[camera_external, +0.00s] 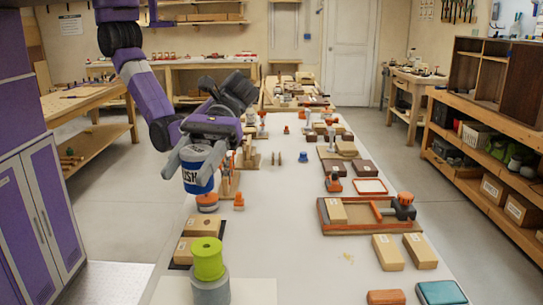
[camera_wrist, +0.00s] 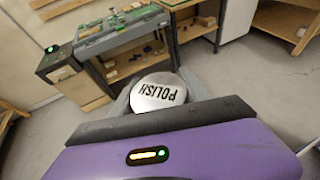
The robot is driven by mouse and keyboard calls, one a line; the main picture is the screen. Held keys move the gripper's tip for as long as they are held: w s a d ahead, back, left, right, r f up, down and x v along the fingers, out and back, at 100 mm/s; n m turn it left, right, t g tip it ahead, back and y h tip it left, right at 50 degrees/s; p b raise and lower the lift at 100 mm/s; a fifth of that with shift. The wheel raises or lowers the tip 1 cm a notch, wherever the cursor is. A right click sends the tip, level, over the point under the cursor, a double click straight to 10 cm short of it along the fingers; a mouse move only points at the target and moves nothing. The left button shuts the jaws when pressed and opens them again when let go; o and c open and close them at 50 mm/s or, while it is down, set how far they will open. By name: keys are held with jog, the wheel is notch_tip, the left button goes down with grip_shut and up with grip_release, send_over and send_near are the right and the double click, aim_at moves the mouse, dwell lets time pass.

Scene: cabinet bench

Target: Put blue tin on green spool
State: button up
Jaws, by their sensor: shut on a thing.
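The blue tin (camera_external: 199,178) is held in my gripper (camera_external: 190,168), above the left edge of the long white bench. Dark lettering shows on its white band. The green spool (camera_external: 208,258) stands upright on a grey cylinder (camera_external: 210,288) at the near left of the bench. My gripper and the tin are beyond the spool and higher in the picture, apart from it.
An orange-topped piece (camera_external: 207,202) stands below the tin. Wooden blocks (camera_external: 203,224) lie just behind the spool. A wooden tray (camera_external: 366,215) with a clamp, tan blocks (camera_external: 388,252) and a teal box (camera_external: 441,293) lie to the right. The bench middle (camera_external: 285,225) is clear.

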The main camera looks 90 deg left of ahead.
notch_tip(320, 180, down, 14)
jog(key=shift+r, duration=0.25)
jog(key=shift+f, duration=0.15)
jog(key=o, duration=1.6)
jog(key=shift+w+a+r, duration=0.15)
jog(key=shift+a+r, duration=0.05)
jog(key=shift+a, duration=0.05)
jog(key=v, duration=1.1)
jog(key=shift+a+r, duration=0.1)
jog(key=shift+a, duration=0.15)
